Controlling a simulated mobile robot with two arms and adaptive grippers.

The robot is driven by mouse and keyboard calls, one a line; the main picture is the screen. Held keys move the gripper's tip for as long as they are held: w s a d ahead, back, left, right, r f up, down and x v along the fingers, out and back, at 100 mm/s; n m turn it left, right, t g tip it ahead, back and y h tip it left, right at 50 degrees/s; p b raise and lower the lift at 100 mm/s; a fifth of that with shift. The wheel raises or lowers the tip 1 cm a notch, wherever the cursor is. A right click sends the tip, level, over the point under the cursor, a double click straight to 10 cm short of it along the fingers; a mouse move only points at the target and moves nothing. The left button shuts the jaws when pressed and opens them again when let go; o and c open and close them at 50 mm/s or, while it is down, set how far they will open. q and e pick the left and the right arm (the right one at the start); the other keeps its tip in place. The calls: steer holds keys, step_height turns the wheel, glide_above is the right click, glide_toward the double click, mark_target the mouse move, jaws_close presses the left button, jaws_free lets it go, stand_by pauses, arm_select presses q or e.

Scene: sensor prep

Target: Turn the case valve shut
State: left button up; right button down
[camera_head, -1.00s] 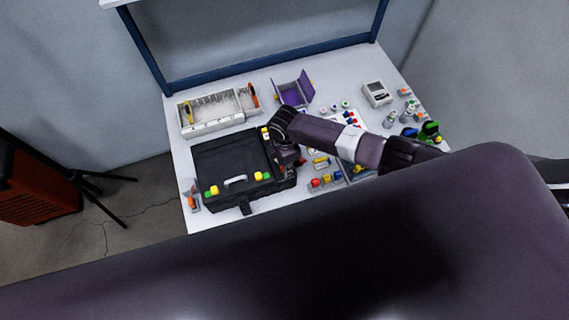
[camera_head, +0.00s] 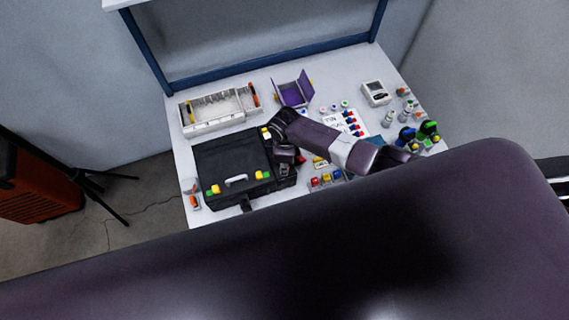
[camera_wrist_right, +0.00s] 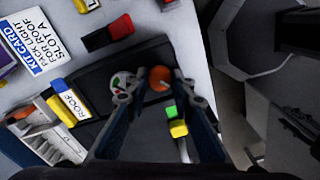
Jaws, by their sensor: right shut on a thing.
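The black case (camera_head: 222,165) lies closed on the table, with a grey handle and green and yellow latches on its front. In the right wrist view, the case valve (camera_wrist_right: 160,78) is a round orange knob on the black case side. A small dial (camera_wrist_right: 121,82) with red and green marks sits beside it. My right gripper (camera_wrist_right: 154,87) has its fingertips on either side of the knob and is shut on it. In the head view, my right gripper (camera_head: 285,170) is at the case's right side, its fingertips hard to make out. My left gripper is not in view.
A grey divided tray (camera_head: 215,110) stands behind the case, and an open purple box (camera_head: 293,92) stands at the back. Coloured blocks (camera_head: 325,179) lie right of the case. Bottles and a grey device (camera_head: 376,93) stand farther right.

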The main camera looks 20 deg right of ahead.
steer(key=shift+r, duration=0.1)
steer(key=c, duration=1.7)
jaws_free()
steer(key=shift+o, duration=0.2)
step_height(320, 180, up, 12)
